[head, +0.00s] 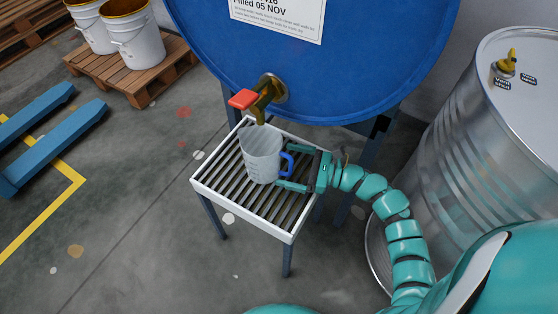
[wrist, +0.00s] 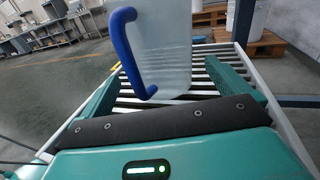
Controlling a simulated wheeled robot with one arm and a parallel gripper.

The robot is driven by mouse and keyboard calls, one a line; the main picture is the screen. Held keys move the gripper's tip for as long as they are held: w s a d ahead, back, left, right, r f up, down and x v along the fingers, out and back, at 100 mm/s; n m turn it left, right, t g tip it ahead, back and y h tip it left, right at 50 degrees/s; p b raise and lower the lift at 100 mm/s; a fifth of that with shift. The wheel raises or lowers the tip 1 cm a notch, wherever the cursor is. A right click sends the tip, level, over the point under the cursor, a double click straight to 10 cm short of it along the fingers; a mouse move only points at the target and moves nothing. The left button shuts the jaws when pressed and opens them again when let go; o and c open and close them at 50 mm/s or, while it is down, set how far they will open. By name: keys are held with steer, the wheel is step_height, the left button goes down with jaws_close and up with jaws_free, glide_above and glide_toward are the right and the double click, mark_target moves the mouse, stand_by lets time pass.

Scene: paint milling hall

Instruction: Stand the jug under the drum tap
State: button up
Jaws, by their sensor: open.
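The jug (head: 261,157), clear with a blue handle, stands upright on the slatted stand (head: 224,192) below the drum tap (head: 262,96). The tap has a brass body and a red lever, and sits low on the blue drum (head: 325,75). The jug also shows in the wrist view (wrist: 172,50), its blue handle (wrist: 128,55) towards me. My gripper (head: 284,168) is open at the jug's right side, with the handle between its fingers. In the wrist view the fingers lie apart on either side, and I see no contact with the handle.
A steel drum (head: 485,130) stands close on the right, behind my arm. A pallet (head: 140,82) with white buckets (head: 135,40) is at upper left. Blue forks (head: 50,150) lie on the left.

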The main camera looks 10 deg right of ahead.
steer(key=shift+v, duration=1.55)
